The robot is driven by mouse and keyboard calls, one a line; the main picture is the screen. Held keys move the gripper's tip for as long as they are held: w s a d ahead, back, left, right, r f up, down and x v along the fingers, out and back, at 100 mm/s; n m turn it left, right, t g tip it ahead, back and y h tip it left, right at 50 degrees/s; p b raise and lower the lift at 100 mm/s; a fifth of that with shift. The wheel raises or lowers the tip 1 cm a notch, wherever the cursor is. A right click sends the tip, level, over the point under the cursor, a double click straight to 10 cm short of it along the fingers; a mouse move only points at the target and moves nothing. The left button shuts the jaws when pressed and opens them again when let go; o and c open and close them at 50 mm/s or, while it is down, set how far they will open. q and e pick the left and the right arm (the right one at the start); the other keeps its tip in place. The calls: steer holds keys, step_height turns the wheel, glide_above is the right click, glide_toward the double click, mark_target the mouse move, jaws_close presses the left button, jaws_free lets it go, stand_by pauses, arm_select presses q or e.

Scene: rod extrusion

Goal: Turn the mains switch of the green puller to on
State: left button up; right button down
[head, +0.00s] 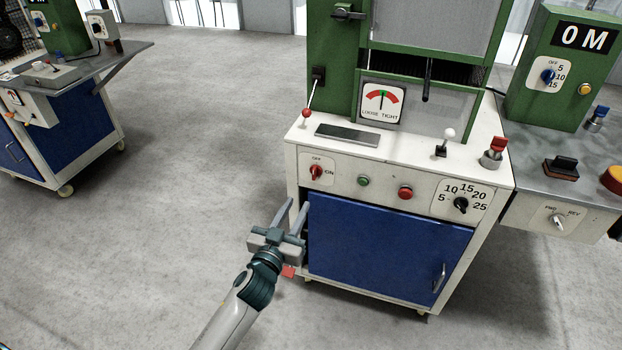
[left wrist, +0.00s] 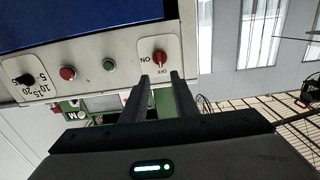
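The mains switch (head: 316,172) is a red rotary knob on a small plate marked OFF above and ON to the right, at the left end of the green puller's (head: 333,60) white front panel. Its handle stands upright, in line with the OFF mark. The left wrist view shows the switch (left wrist: 160,57) upside down, just beyond my fingertips. My left gripper (head: 293,208) is open and empty, in front of the cabinet and below the switch in the head view. Its two fingers (left wrist: 160,76) are apart and do not appear to touch the knob. My right gripper is not in view.
Beside the switch are a green button (head: 363,181), a red button (head: 405,192) and a black dial (head: 460,205). A red-knobbed lever (head: 306,112) stands above the panel. A blue cabinet door (head: 385,245) lies below.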

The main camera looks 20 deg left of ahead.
mark_target(313, 174)
arm_select(q)
steer(key=w, duration=1.2)
steer(key=shift+w+d, duration=0.2)
jaws_close()
